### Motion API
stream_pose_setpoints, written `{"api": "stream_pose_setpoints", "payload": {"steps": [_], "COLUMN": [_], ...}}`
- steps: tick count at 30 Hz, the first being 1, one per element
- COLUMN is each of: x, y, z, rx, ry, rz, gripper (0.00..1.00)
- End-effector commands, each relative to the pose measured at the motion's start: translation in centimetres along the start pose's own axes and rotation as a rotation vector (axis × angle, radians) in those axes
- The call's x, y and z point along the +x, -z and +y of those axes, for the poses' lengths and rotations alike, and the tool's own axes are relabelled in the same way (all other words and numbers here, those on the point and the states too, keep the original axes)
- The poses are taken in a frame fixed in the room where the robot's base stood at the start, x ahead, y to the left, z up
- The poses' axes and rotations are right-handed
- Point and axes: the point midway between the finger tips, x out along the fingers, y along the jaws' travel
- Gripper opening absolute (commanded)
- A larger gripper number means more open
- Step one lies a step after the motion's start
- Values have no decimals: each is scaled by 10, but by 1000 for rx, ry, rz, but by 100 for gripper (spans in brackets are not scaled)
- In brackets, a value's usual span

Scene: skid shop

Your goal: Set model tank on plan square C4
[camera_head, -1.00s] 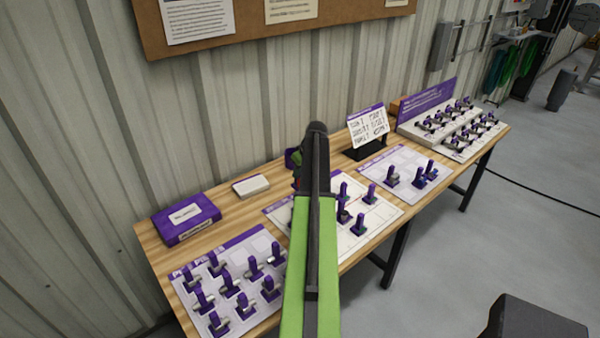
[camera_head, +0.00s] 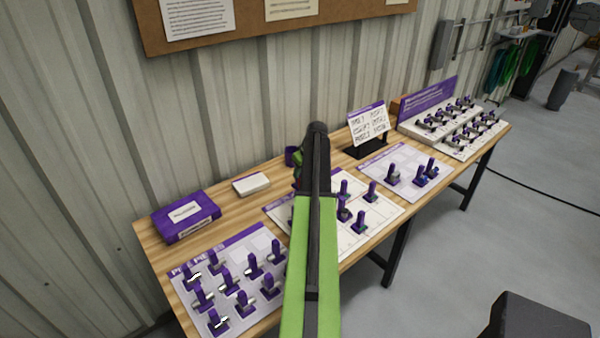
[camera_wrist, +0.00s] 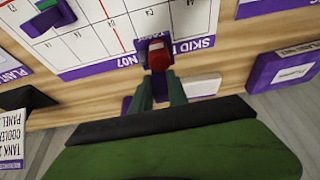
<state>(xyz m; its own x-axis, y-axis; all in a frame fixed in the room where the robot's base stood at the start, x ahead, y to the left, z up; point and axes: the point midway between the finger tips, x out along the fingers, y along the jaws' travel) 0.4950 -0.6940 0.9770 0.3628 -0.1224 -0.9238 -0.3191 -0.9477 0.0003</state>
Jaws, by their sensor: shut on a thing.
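In the wrist view my gripper (camera_wrist: 160,85) is shut on a small purple piece with a red, rounded top, which I take as the model tank (camera_wrist: 157,53). It is held over the title edge of the skid plan sheet (camera_wrist: 115,35), a white gridded sheet with a purple band. The sheet's squares are partly seen; I cannot read which is C4.
A left sheet holds several purple pieces (camera_head: 226,281). A purple box (camera_head: 186,218) and a white box (camera_head: 251,185) stand at the back. To the right are another sheet with pieces (camera_head: 392,177), a card stand (camera_head: 368,125) and a rack (camera_head: 440,130). The wall is close behind.

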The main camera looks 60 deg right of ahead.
Motion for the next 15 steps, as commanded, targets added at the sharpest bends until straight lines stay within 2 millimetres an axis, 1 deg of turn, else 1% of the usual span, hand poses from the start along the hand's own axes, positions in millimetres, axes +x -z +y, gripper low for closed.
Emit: {"api": "stream_pose_setpoints", "payload": {"steps": [1, 15], "x": [6, 31], "y": [-2, -13], "z": [0, 0], "rx": [0, 0], "ry": [0, 0], "rz": [0, 0], "gripper": [0, 0]}}
